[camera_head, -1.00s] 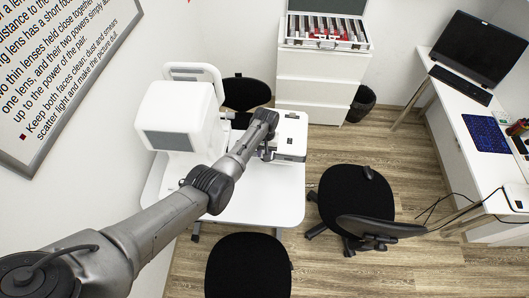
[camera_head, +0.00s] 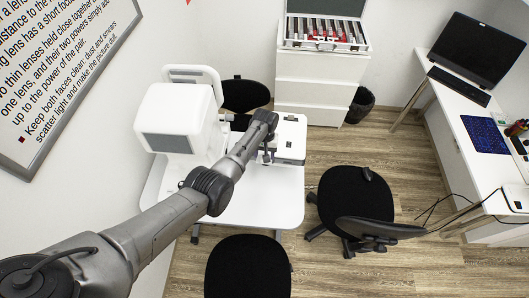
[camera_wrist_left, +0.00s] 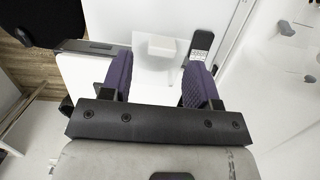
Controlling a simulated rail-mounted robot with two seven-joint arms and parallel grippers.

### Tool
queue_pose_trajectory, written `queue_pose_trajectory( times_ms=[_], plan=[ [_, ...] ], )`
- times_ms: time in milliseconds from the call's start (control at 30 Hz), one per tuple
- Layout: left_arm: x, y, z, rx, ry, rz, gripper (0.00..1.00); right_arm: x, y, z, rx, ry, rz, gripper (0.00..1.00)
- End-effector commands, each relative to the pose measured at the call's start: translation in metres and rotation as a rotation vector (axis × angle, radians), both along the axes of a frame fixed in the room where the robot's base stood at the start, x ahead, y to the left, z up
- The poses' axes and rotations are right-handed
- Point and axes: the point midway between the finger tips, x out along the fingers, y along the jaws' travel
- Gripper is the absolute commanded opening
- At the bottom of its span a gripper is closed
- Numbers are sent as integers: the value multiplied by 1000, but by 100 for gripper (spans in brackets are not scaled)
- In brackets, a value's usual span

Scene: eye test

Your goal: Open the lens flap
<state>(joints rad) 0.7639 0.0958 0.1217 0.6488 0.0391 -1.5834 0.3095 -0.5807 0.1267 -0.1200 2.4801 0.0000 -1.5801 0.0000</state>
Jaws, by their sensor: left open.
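A white boxy lens device (camera_head: 291,138) with a dark lower edge stands at the right end of the white table. My left gripper (camera_head: 268,157) is at its left side, pointing down, with the forearm hiding part of the table behind. In the left wrist view, my left gripper's purple-padded fingers (camera_wrist_left: 158,92) are apart with nothing held between them. Beyond the fingertips is a small white block (camera_wrist_left: 160,46) on a pale surface. I cannot tell which part is the lens flap, or whether the fingers touch anything. My right gripper is out of view.
A large white eye-test machine (camera_head: 170,118) stands left of my arm on the white table (camera_head: 255,210). Black chairs (camera_head: 355,195) stand around it. A lens case (camera_head: 326,33) sits on white drawers (camera_head: 318,85). A dark keypad (camera_wrist_left: 201,42) is near the right finger.

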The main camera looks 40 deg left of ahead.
Motion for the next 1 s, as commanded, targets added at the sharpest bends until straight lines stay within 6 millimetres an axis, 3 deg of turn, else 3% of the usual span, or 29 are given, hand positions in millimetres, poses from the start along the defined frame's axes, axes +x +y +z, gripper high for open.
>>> queue_pose_trajectory(
  times_ms=[233,700,1000],
  plan=[
    [2,1,12,0,0,0,55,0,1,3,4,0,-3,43],
    [16,8,97,0,-3,0,55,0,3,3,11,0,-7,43],
    [21,10,130,0,-1,0,55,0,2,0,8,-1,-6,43]
  ],
)
